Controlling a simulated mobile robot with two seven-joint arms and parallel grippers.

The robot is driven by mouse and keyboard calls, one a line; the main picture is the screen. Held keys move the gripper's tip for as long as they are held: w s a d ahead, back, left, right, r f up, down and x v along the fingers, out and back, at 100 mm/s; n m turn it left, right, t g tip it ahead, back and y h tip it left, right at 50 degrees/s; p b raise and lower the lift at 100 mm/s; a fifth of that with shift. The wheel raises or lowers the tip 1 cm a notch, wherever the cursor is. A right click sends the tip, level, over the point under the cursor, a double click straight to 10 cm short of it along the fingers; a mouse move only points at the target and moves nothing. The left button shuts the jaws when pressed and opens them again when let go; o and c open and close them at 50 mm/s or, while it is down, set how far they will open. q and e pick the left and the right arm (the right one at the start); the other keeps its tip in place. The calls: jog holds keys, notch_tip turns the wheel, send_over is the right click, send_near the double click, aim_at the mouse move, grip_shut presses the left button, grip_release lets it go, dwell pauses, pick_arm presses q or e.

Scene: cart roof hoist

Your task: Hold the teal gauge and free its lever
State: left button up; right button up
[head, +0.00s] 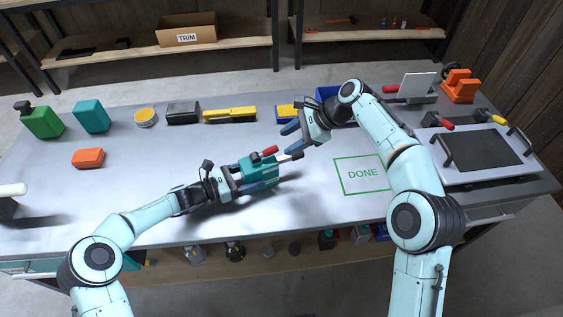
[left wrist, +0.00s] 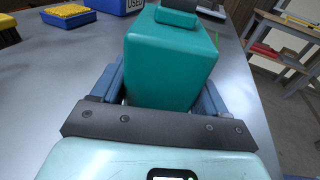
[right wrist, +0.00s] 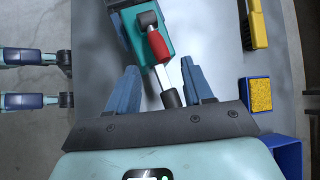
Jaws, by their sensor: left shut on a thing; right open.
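The teal gauge (head: 259,164) is held above the middle of the bench by my left gripper (head: 257,176). In the left wrist view the gauge (left wrist: 170,65) fills the space between the blue fingers. Its red lever (head: 270,150) shows on its upper side, and the red lever grip (right wrist: 157,45) is clear in the right wrist view. A pale metal bar with a dark end (right wrist: 170,97) sticks out of the gauge. My right gripper (right wrist: 160,84) is open, its fingers on either side of this bar; I cannot tell whether they touch it. The lever's root is partly hidden.
A green DONE outline (head: 362,175) is marked on the bare bench to the right. A yellow brush (head: 230,115), a dark box (head: 183,112) and a blue bin (head: 328,92) stand at the back. An orange block (head: 88,158) lies left. A dark-topped tray (head: 465,172) stands right.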

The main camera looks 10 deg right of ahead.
aim_at(276, 148)
jog(key=shift+x, duration=2.65)
jog(key=c, duration=0.6)
jog(key=shift+r, duration=0.1)
